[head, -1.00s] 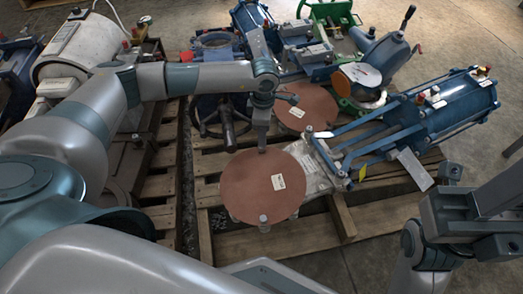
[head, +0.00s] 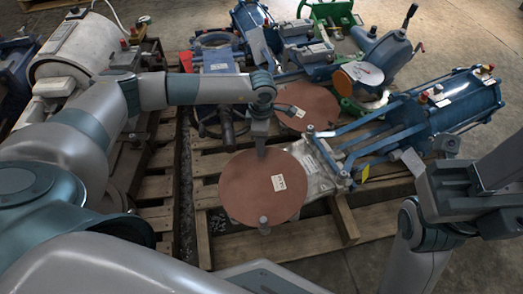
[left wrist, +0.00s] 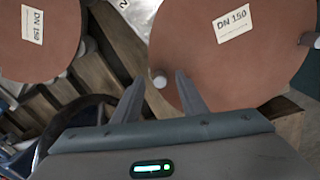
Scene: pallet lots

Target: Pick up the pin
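A small grey pin (left wrist: 159,79) shows in the left wrist view at the edge of a round reddish-brown disc (left wrist: 265,70) labelled DN 150. My left gripper (left wrist: 156,80) is open, with its two fingers apart and the pin between their tips in that view. Whether they touch it I cannot tell. In the head view my left gripper (head: 261,154) points down at the far edge of the near disc (head: 240,195) and hides that pin. Another grey pin (head: 264,225) stands at the disc's near edge. My right gripper (head: 450,180) is at the right; its fingers are unclear.
A wooden pallet (head: 290,240) carries the disc. A second brown disc (head: 318,103), a blue cylinder actuator (head: 455,105) and blue valves stand close behind and to the right. A white motor (head: 85,50) is at the left. Bare floor shows at the far right.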

